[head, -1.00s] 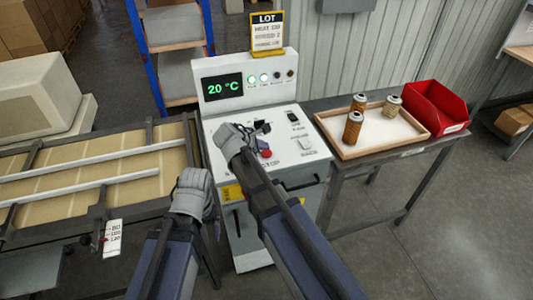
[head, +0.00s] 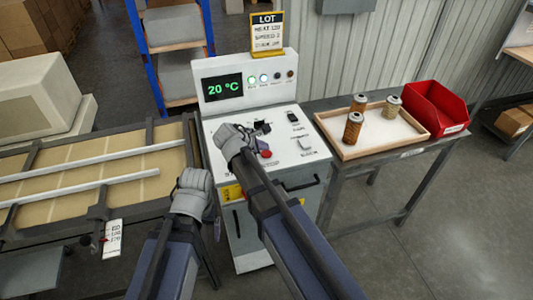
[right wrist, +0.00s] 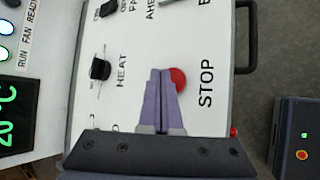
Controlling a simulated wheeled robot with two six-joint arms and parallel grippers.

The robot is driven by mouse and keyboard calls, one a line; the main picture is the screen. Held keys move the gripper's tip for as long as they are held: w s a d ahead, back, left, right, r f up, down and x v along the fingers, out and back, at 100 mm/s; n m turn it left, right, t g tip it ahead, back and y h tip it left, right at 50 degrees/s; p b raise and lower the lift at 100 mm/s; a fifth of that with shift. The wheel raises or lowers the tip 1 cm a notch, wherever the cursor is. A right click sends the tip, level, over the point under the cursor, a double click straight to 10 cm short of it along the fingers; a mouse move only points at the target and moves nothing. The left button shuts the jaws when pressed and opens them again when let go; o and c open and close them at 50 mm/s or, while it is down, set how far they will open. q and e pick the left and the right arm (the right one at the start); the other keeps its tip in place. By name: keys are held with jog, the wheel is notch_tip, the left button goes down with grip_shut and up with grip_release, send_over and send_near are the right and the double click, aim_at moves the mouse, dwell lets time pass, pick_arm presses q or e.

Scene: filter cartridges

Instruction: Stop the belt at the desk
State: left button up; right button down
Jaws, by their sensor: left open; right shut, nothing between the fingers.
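The control desk (head: 225,125) stands in the middle of the head view, with a green 20 °C display (head: 222,87). Its red STOP button (head: 265,154) is on the sloped top. In the right wrist view the red button (right wrist: 179,79) sits beside the word STOP, partly hidden by my fingers. My right gripper (right wrist: 160,73) is shut and empty, its tips over or beside the button's left edge; I cannot tell whether they touch it. My left gripper (head: 194,180) is open, left of the desk near the belt. The belt (head: 85,185) lies at the left.
A black HEAT knob (right wrist: 100,69) is left of my right fingers. A wooden tray (head: 345,153) with several cartridges and a red bin (head: 432,112) stand on the right table. A LOT sign (head: 267,32) tops the desk. A tag (head: 113,237) hangs at the belt.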

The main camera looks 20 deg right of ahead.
aim_at(264, 154)
jog(key=shift+f, duration=0.15)
dwell(0.4)
jog(key=shift+f+b, duration=0.3)
jog(key=shift+b, duration=0.1)
jog(key=shift+f+b, duration=0.4)
jog(key=shift+b, duration=0.05)
dwell(0.5)
jog(key=shift+r, duration=0.15)
jog(key=shift+r+p, duration=0.75)
jog(key=shift+p, duration=0.15)
notch_tip(264, 154, up, 5)
jog(key=p, duration=0.5)
